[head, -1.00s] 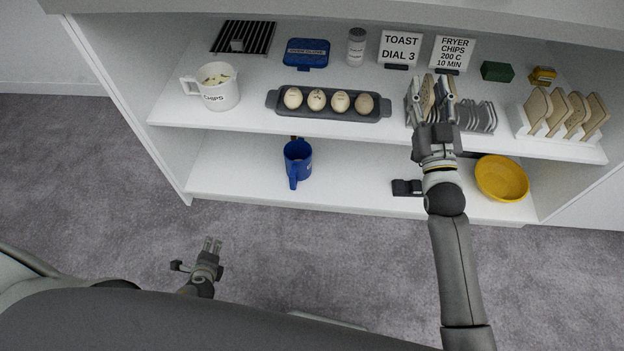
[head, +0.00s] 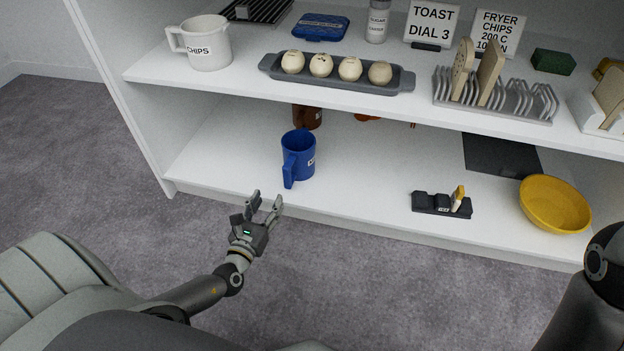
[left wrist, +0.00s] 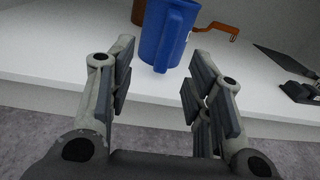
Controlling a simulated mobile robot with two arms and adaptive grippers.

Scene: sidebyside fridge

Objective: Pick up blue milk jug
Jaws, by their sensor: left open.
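The blue milk jug (head: 299,157) stands upright on the lower white shelf, near its front edge, with its handle towards me. My left gripper (head: 265,204) is open and empty, in front of the shelf and a little left of the jug. In the left wrist view the jug (left wrist: 166,35) shows beyond and between the open fingers (left wrist: 158,88), apart from them.
A brown jug (head: 307,117) stands behind the blue one. A black holder (head: 441,205) and a yellow bowl (head: 555,203) are to the right on the lower shelf. The upper shelf (head: 235,82) overhangs, bearing an egg tray (head: 337,73) and a toast rack (head: 495,97).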

